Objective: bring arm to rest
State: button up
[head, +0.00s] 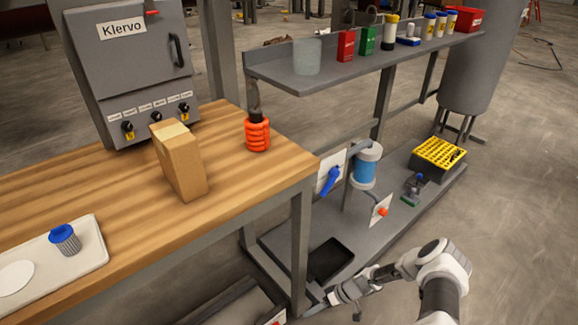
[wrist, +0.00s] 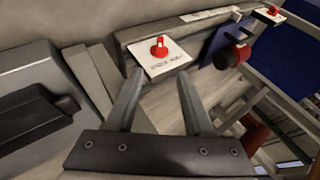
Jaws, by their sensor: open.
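My arm (head: 440,272) reaches in from the lower right of the head view, low beside the lower shelf and near the bench leg. My gripper (wrist: 160,88) shows in the wrist view with its two fingers spread apart and nothing between them. Beyond the fingertips is a white plate with a red knob (wrist: 159,47); the gap between it and the fingers is hard to judge. In the head view the gripper end is small and partly lost near the bench leg.
The wooden bench (head: 230,180) holds a cardboard box (head: 180,165), an orange-red ribbed object (head: 257,133) and a tray (head: 85,265). The lower shelf (head: 385,230) carries a blue filter housing (head: 366,168) and a yellow-topped crate (head: 438,155). Floor at the right (head: 530,200) is clear.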

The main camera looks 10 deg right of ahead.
jog(key=w+d+r+h, duration=0.2)
jog(key=r, duration=1.1)
jog(key=w+d+r+h, duration=0.1)
jog(key=w+r+h, duration=0.1)
jog(key=r, duration=1.2)
jog(key=w+d+r+h, duration=0.2)
jog(key=r, duration=1.1)
jog(key=s+a+r+m+t+h, duration=0.1)
jog(key=s+a+r, duration=0.1)
jog(key=s+r, duration=0.5)
jog(key=s+a+r+m+t+h, duration=0.1)
jog(key=s+r, duration=0.2)
jog(key=r, duration=0.9)
jog(key=s+a+r+m+t, duration=0.1)
jog(key=s+r+m+t, duration=0.15)
jog(key=s, duration=0.55)
jog(key=s+a+r+m+t, duration=0.1)
jog(key=s+r, duration=0.3)
jog(key=s, duration=0.3)
notch_tip(320, 180, up, 22)
jog(key=p, duration=2.2)
jog(key=shift+r+p, duration=0.2)
jog(key=shift+p, duration=0.15)
